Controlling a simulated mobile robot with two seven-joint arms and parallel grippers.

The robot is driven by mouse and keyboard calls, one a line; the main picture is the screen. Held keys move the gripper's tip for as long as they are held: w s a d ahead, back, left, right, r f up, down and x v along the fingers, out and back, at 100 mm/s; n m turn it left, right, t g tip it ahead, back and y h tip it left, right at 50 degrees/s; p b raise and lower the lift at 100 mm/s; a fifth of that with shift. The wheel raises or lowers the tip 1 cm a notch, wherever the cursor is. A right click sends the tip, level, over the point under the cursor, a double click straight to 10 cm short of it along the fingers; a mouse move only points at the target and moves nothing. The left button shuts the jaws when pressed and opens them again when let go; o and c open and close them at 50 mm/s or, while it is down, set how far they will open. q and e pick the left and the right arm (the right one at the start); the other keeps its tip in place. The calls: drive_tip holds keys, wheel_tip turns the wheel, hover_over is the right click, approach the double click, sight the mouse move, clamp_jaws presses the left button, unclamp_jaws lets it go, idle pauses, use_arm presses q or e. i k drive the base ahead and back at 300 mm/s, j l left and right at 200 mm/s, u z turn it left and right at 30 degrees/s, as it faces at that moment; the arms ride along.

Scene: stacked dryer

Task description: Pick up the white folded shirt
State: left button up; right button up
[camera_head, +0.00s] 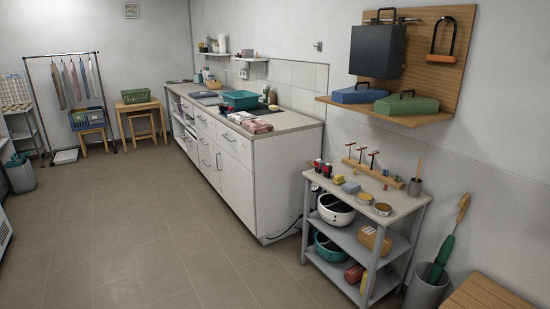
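Neither of my grippers shows in the head view.
A grey shelf cart (405,203) with pots and small items stands at the right, by the wall. An umbrella bin (426,289) and a wooden top (485,294) are at the lower right. The tiled floor (140,225) left of the counter is clear.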

sight(238, 118)
drive_tip(key=i+j+u, duration=0.1)
drive_tip(key=i, duration=1.5)
drive_tip(key=i+j+z, duration=0.1)
drive_tip(key=i+z, duration=0.25)
drive_tip(key=i+j+z, duration=0.65)
drive_tip(key=l, duration=0.1)
